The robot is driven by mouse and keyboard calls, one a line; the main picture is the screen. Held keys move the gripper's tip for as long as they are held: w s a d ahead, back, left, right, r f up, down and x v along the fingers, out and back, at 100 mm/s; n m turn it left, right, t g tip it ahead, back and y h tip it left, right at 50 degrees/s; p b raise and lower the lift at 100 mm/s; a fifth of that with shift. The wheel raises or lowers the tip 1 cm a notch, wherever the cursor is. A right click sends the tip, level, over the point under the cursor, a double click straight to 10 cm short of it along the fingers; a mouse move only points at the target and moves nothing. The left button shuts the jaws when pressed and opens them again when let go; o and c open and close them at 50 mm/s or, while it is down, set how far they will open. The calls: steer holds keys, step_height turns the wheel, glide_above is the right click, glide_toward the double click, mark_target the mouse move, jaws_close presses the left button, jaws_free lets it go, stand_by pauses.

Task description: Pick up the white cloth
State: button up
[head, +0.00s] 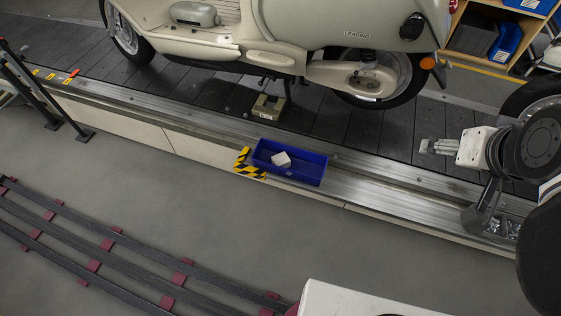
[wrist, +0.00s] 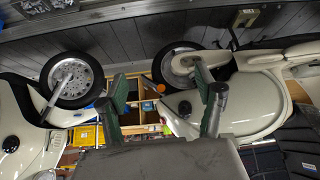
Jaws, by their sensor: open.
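The white cloth (head: 281,159) is a small pale piece lying inside a blue bin (head: 312,171) in the head view. The bin sits on the metal edge of the conveyor. My gripper (head: 428,146) is at the right of the head view, well to the right of the bin and apart from it, pointing left. In the wrist view my gripper (wrist: 166,96) shows two fingers spread apart with nothing between them. The cloth is not visible in the wrist view.
A cream scooter (head: 300,57) stands on the dark slat conveyor behind the bin. A small beige block (head: 268,107) is on the slats beneath it. A yellow-black striped marker (head: 248,166) lies at the bin's left end.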

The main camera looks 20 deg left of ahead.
steer(key=w+a+f+m+g+b, duration=0.1)
steer(key=w+a+f+b, duration=0.1)
steer(key=w+a, duration=0.3)
steer(key=w+a+f+m+g+b, duration=0.1)
steer(key=w+a+m+b, duration=0.15)
steer(key=w, duration=0.55)
steer(key=m+g+b, duration=0.5)
steer(key=m+b, duration=0.1)
steer(key=b, duration=0.3)
glide_above(281, 159)
step_height(281, 159, down, 42)
steer(key=f, duration=0.2)
steer(key=f+b, duration=0.1)
steer(key=f, duration=0.2)
steer(key=f+b, duration=0.1)
steer(key=f, duration=0.1)
steer(key=shift+a+f, duration=0.25)
steer(key=shift+f, duration=0.05)
steer(key=shift+w+d+f+b, duration=0.15)
steer(key=shift+f+b, duration=0.55)
steer(key=shift+f, duration=0.6)
steer(key=shift+s+d+f+b, duration=0.1)
steer(key=shift+f+b, duration=0.55)
steer(key=shift+f, duration=0.65)
